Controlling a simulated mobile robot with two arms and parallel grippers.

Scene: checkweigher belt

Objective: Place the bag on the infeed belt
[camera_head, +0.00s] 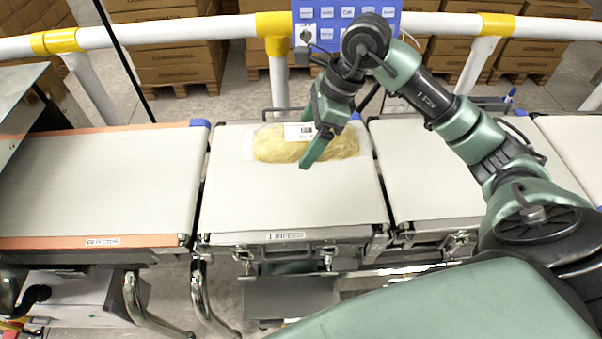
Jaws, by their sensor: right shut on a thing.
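The bag (273,146) is clear with yellowish contents and a white label on top. It lies lengthwise across the far part of the infeed belt (285,205), which carries an "INFEED" label on its front edge. My right gripper (308,150) reaches down over the bag from the far side and is shut on it near its middle. The near finger crosses in front of the bag; the other finger's contact is hidden. The bag appears to rest on or just above the belt; I cannot tell which. My left gripper is not in view.
Another belt (110,185) with orange edges lies to the left, across a narrow gap. A further belt (415,185) adjoins at right, partly under my right arm. A white and yellow rail (230,26) and a blue control panel (325,12) stand behind. The near infeed belt is clear.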

